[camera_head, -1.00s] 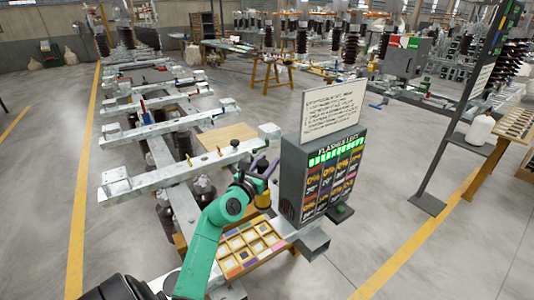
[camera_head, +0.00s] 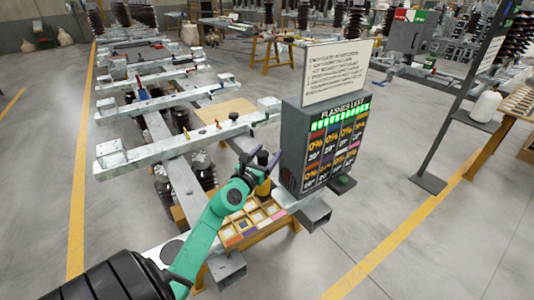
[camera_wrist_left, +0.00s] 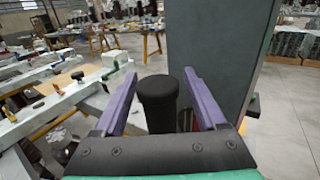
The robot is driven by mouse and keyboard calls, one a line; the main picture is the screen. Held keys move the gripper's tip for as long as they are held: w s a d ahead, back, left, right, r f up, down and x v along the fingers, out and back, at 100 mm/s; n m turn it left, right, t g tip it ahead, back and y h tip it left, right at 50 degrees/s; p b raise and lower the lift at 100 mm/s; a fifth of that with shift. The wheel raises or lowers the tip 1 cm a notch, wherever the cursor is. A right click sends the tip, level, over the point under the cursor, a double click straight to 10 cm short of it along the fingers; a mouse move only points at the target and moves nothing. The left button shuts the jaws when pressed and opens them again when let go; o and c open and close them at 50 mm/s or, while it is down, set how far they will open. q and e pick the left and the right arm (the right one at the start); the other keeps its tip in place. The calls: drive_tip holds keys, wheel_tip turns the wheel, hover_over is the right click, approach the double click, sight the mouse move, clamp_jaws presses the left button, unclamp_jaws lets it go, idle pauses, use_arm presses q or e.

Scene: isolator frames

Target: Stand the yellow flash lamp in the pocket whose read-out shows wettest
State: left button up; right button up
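The flash lamp (camera_head: 263,187) has a yellow body and a black top and stands upright between my left gripper and the dark read-out box. My left gripper (camera_head: 264,157) has its purple fingers spread on either side of it. In the left wrist view the black lamp top (camera_wrist_left: 158,105) shows between the fingers, with gaps beside it. The pocket tray (camera_head: 229,233) is wooden and lies just below; whether the lamp's foot rests in it is hidden. The read-out panel (camera_head: 337,140) shows several orange percentages, mostly too small to read. My right gripper is not in view.
A white text sign (camera_head: 335,72) stands on top of the read-out box, close to the right of my gripper. Metal beams (camera_head: 185,140) on a frame lie to the left. A dark post stand (camera_head: 447,120) is farther right; floor between is clear.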

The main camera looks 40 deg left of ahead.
use_arm(q)
drive_tip(key=shift+r, duration=0.25)
drive_tip(key=b+v, duration=0.2)
drive_tip(key=v, duration=1)
